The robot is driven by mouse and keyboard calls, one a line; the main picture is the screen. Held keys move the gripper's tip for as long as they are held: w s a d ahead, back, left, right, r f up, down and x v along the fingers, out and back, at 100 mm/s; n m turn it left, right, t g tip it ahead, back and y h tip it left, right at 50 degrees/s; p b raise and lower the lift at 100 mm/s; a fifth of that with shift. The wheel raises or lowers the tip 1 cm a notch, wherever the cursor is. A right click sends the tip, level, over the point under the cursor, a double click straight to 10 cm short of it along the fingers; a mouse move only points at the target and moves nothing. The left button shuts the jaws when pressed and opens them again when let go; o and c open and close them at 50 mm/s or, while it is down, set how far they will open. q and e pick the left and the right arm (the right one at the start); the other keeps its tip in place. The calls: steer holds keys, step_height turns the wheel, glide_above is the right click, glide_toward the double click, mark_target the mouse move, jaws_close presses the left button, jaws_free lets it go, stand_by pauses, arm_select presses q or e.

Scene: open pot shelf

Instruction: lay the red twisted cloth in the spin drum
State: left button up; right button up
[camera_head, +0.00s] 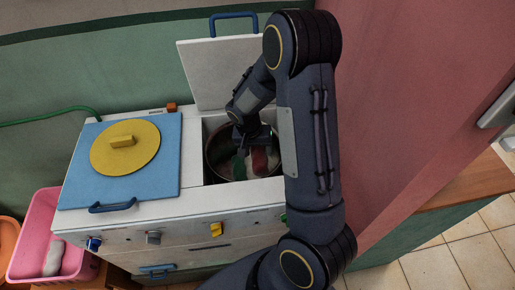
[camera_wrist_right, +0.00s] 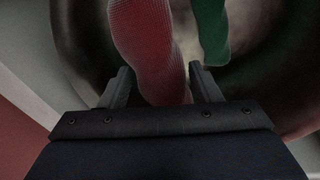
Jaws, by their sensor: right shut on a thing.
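The spin drum (camera_head: 214,150) is a round metal tub in the right half of the white machine, under a raised white lid. My right gripper (camera_head: 253,134) reaches down into the drum's mouth. In the right wrist view its fingers (camera_wrist_right: 158,88) are shut on the red twisted cloth (camera_wrist_right: 150,38), which runs up between them. The red cloth (camera_head: 260,160) also shows inside the drum in the head view. I cannot tell whether its lower end touches the drum floor. A green cloth (camera_head: 239,167) is beside it in the drum, also in the wrist view (camera_wrist_right: 211,32). My left gripper is not in view.
The raised white lid (camera_head: 215,70) stands behind the drum. A blue lid with a yellow disc (camera_head: 125,148) covers the left half. A pink bin (camera_head: 34,240) holding a pale cloth (camera_head: 53,258) stands at lower left. A reddish wall (camera_head: 410,100) is close on the right.

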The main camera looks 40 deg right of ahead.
steer(key=a+b+x, duration=0.1)
steer(key=b+x, duration=0.3)
steer(key=a+b+x, duration=0.1)
steer(key=b+x, duration=0.3)
steer(key=x, duration=0.1)
steer(key=b+x, duration=0.3)
steer(key=x, duration=0.1)
steer(key=shift+w+a+f+b, duration=0.35)
steer(key=shift+w+f+b, duration=0.05)
steer(key=shift+f, duration=0.15)
steer(key=o, duration=1.2)
steer(key=shift+c, duration=0.2)
